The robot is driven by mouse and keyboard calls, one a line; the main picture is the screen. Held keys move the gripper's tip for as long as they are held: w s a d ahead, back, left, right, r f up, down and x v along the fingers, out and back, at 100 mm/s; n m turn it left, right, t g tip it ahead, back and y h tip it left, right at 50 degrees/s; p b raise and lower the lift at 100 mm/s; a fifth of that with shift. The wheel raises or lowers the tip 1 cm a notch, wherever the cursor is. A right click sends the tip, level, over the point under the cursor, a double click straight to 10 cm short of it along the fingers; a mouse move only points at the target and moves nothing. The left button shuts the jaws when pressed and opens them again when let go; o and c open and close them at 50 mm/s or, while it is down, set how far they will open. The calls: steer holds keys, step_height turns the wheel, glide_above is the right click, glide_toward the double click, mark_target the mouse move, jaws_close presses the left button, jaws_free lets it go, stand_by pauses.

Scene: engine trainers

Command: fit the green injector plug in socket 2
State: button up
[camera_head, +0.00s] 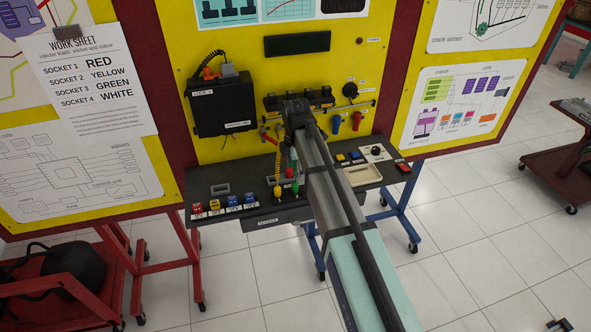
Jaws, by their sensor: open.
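The green injector plug (295,166) shows just left of my arm, over the bench, below the dark socket row. My arm partly screens it, and I cannot tell whether it hangs or is seated. The socket row (271,103) is on the yellow panel; its middle is covered by my arm, so socket 2 cannot be singled out. My gripper (296,118) is the dark end of the arm in front of this row. It is open; its fingertips are mostly hidden. The work sheet (88,85) reads socket 2 yellow, socket 3 green.
A yellow plug (277,191) stands left of the green one. Red (265,136) and blue (335,124) parts are by the panel. A black box (221,107) is mounted at left. Small colored blocks (232,202) line the bench's (215,176) front left; buttons (354,155) are at right.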

step_height(320, 180, up, 12)
stand_by(0.7)
